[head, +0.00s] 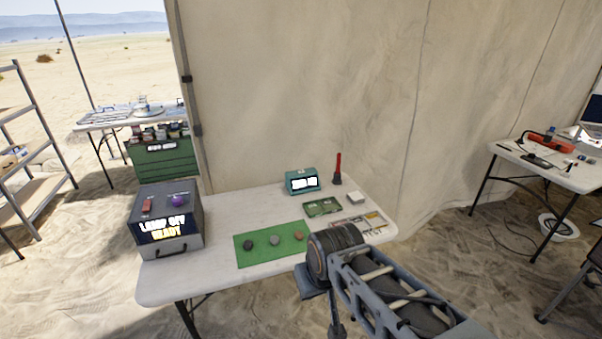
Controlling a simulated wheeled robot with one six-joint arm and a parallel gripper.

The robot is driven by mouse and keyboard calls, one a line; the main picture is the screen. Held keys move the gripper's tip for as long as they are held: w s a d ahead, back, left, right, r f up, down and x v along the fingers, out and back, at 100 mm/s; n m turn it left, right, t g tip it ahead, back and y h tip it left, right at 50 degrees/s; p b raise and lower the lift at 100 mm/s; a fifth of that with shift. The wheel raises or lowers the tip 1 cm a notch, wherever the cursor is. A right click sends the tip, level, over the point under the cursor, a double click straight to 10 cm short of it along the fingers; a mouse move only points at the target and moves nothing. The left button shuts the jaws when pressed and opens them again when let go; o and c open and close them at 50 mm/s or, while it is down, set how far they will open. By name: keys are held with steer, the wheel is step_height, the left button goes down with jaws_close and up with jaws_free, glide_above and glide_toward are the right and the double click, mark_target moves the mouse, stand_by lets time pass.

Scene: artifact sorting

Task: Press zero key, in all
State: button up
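A teal device (301,181) with a lit white display stands at the back of the white table. Its display text is too small to read. I cannot make out a zero key on it or anywhere else. My arm reaches in from the lower right, over the table's front right corner. My gripper cannot be seen in this view.
The white table (220,207) bears a grey box (168,222) reading "LAMP OFF READY", a green mat (262,257) with three stones, a green tray (321,206), a small white block (356,198) and a red-tipped upright tool (338,168). A tent wall stands behind.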

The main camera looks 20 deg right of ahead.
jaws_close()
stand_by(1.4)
